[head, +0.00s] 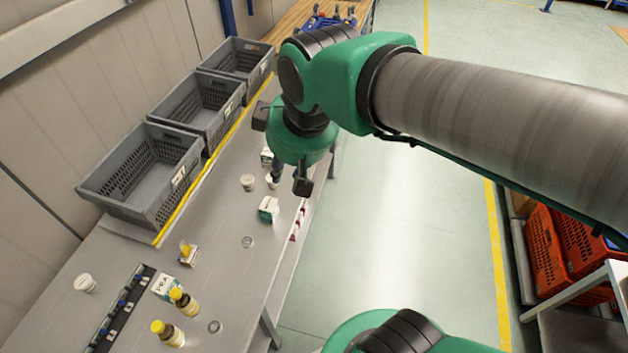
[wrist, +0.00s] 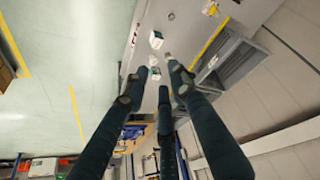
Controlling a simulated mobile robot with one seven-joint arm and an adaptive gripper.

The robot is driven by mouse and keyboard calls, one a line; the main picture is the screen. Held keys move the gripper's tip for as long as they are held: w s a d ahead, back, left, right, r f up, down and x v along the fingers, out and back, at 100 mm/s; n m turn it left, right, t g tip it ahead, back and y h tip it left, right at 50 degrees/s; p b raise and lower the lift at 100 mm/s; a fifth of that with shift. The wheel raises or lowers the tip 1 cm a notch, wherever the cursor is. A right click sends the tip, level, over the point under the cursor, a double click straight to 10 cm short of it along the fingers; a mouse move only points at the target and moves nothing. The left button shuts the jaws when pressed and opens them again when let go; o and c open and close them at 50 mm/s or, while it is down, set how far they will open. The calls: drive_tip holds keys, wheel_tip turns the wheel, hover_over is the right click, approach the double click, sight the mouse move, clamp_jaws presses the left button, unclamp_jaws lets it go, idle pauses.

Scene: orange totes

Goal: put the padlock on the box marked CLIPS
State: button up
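I cannot pick out the padlock for certain. A small yellow-topped item (head: 187,252) with a white label stands on the grey bench, too small to identify. No box reads clearly as CLIPS. A white and green carton (head: 268,208) stands near the bench's front edge, and shows in the wrist view (wrist: 156,40). Another carton (head: 267,157) is partly hidden behind my gripper. A white card or box (head: 165,287) bears dark letters that I cannot fully read. My gripper (head: 288,180) hangs above the bench near two pale cups. Its fingers are spread and empty in the wrist view (wrist: 156,74).
Pale cups (head: 248,182) stand close to my gripper. Yellow-capped bottles (head: 168,333), a dark rack (head: 120,308) and another cup (head: 85,283) are at the near left. Grey crates (head: 145,175) line the wall behind a yellow strip. Orange totes (head: 545,255) sit at right.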

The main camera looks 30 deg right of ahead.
drive_tip(key=s+d+m, duration=0.2)
drive_tip(key=s+m, duration=0.1)
drive_tip(key=s, duration=0.4)
drive_tip(key=shift+s+d+m+t, duration=0.15)
drive_tip(key=shift+d+m+t, duration=0.15)
drive_tip(key=shift+m+t, duration=0.1)
drive_tip(key=shift+f, duration=0.1)
wheel_tip(320, 180, down, 16)
drive_tip(key=b, duration=1.6)
drive_tip(key=shift+r, duration=0.2)
